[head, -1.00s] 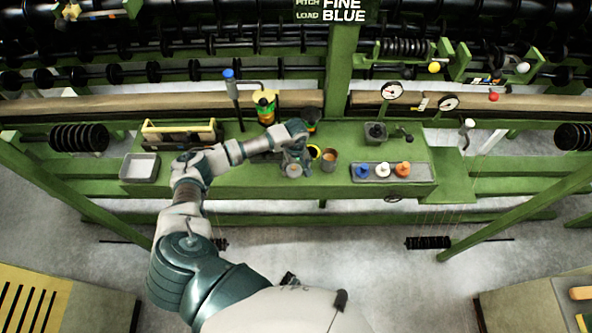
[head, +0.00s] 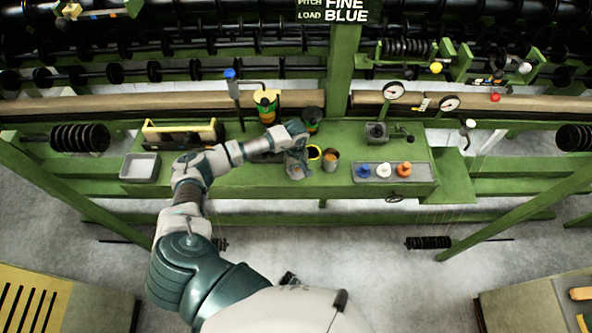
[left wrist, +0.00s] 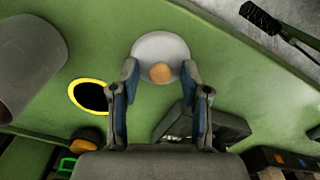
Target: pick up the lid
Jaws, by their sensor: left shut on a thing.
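The lid (left wrist: 158,46) is a pale grey disc with a tan round knob (left wrist: 160,73), seen in the left wrist view just beyond my fingers. My left gripper (left wrist: 160,83) is shut on the lid, with its two fingers on either side of the knob. I cannot tell whether the lid still touches the green bench. In the head view my left gripper (head: 297,165) is over the middle of the bench and mostly hides the lid. My right gripper is not in view.
A yellow-rimmed dark opening (head: 314,151) and a grey can (head: 330,159) stand right beside the gripper. A tray (head: 378,173) with blue, white and orange pieces lies to the right. A bottle (head: 266,106) stands behind.

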